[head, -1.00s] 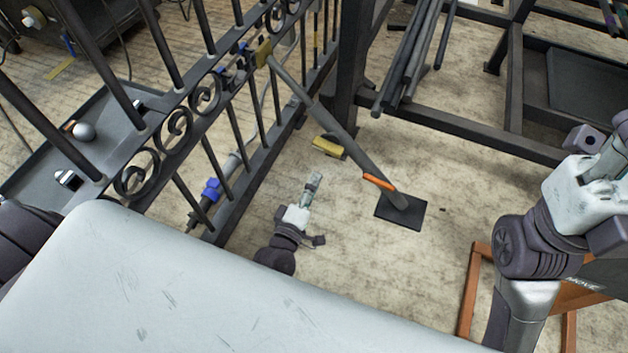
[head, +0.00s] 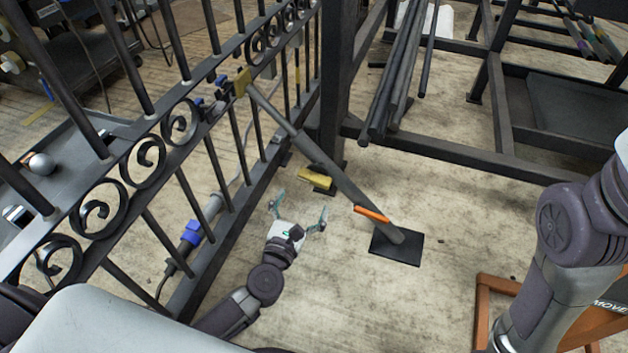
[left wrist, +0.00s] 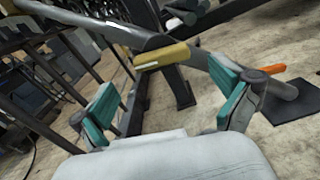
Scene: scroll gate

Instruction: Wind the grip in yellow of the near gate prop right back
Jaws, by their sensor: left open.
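The gate prop (head: 345,186) is a grey pole slanting from a yellowish bracket (head: 242,82) on the gate down to a dark floor plate (head: 397,247). Its yellow grip (head: 315,177) sticks out beside the pole at mid-length. In the left wrist view the yellow grip (left wrist: 163,56) lies ahead, beyond the fingertips. An orange part (head: 371,214) sits lower on the pole. My left gripper (head: 299,211) is open and empty, just short of the yellow grip and not touching it. My right arm shows at the right edge; its gripper is out of view.
The dark scrolled gate (head: 166,162) runs along the left, close to my left arm. A blue connector (head: 191,233) on a cable lies by it. Dark pipes (head: 400,75) on a frame stand behind the prop.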

